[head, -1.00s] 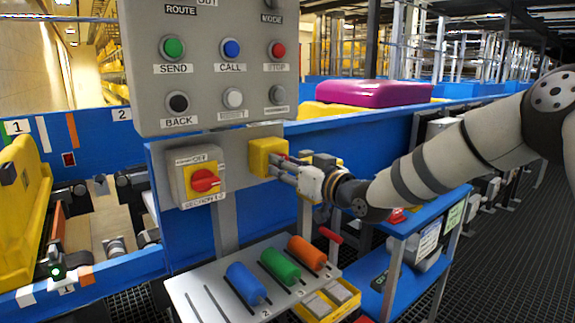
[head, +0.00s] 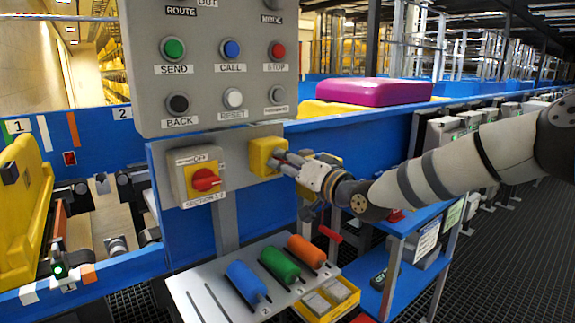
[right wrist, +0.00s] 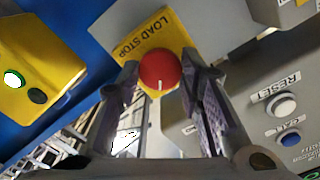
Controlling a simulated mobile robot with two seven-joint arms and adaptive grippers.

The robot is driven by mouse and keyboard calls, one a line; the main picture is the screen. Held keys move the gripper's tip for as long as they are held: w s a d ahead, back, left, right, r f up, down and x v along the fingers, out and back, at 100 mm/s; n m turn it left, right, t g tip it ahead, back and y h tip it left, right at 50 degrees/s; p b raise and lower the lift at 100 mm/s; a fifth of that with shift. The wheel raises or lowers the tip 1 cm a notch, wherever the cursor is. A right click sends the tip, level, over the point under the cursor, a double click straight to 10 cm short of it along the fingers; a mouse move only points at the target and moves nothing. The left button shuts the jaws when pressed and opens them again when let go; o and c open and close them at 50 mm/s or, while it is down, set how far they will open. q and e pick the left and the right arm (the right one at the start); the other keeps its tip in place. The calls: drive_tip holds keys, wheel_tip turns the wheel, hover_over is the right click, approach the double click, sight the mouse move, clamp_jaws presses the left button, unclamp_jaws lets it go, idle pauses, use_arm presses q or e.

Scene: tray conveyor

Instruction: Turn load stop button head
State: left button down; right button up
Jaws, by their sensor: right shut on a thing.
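The load stop button head is a round red knob (right wrist: 160,70) with a white mark at its lower edge in the right wrist view. It sits on a yellow box (right wrist: 152,36) lettered LOAD STOP. In the head view this yellow box (head: 263,157) is right of the rotary switch, and the knob is mostly hidden by my fingers. My right gripper (head: 282,162) reaches it from the right and is shut on the red head, one finger on each side. My left gripper is not in view.
A grey button panel (head: 205,110) hangs just above. A red rotary switch (head: 206,180) is at left. Below stand a sloped rack (head: 205,290) with blue, green and orange cylinders, a yellow bin (head: 343,308) and a blue cart (head: 375,300). A magenta tray (head: 375,91) rests behind.

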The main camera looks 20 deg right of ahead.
idle(0.4)
drive_tip(key=o, duration=1.2)
drive_tip(key=shift+c, duration=0.2)
drive_tip(key=v, duration=1.2)
